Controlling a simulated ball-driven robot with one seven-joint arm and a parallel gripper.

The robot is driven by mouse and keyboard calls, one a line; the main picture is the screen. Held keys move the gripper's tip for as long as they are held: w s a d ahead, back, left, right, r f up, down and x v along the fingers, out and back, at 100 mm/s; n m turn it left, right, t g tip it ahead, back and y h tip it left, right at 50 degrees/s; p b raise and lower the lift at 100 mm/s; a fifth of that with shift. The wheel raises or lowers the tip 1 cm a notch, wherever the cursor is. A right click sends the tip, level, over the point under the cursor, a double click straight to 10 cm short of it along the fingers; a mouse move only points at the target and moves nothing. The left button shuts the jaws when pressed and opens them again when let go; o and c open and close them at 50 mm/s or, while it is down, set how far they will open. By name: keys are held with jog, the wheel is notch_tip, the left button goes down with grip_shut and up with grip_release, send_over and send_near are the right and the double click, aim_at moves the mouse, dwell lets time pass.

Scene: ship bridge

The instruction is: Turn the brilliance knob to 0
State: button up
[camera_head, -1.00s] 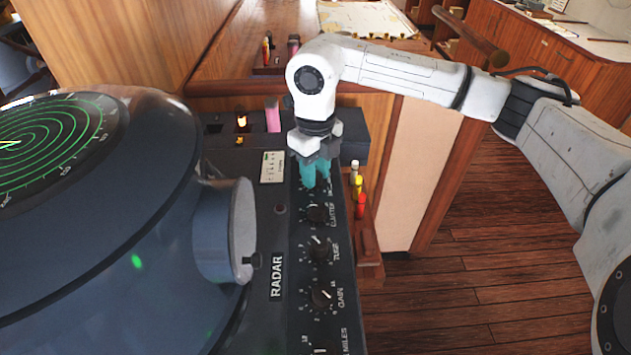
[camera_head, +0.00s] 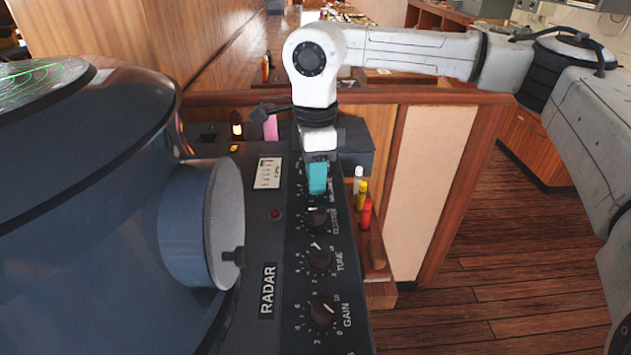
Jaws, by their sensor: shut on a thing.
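My gripper (camera_head: 317,180) points down at the top knob position on the radar panel (camera_head: 283,240), above the clutter knob. Its teal fingers are seen nearly edge-on and are shut on the knob there, which I take as the brilliance knob. The fingers hide that knob and its pointer, so its setting cannot be read. Only part of its label and scale shows beside the fingers. Below it in the same column are the clutter knob (camera_head: 317,218), the tune knob (camera_head: 320,260) and the gain knob (camera_head: 322,313).
The large radar housing (camera_head: 90,200) with its round lid (camera_head: 225,222) fills the left. Red, yellow and white markers (camera_head: 362,190) stand in a wooden rack right of the panel. A wooden rail (camera_head: 420,97) runs behind. Open floor (camera_head: 490,280) lies at right.

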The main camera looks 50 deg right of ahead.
jog(key=n+b, duration=0.1)
jog(key=n, duration=0.2)
jog(key=shift+n, duration=0.4)
jog(key=n+b, duration=0.1)
jog(key=n, duration=0.3)
jog(key=shift+n, duration=0.3)
jog(key=n, duration=0.4)
jog(key=shift+n, duration=2)
jog(key=o, duration=1.1)
jog(key=shift+c, duration=0.2)
notch_tip(320, 180, up, 11)
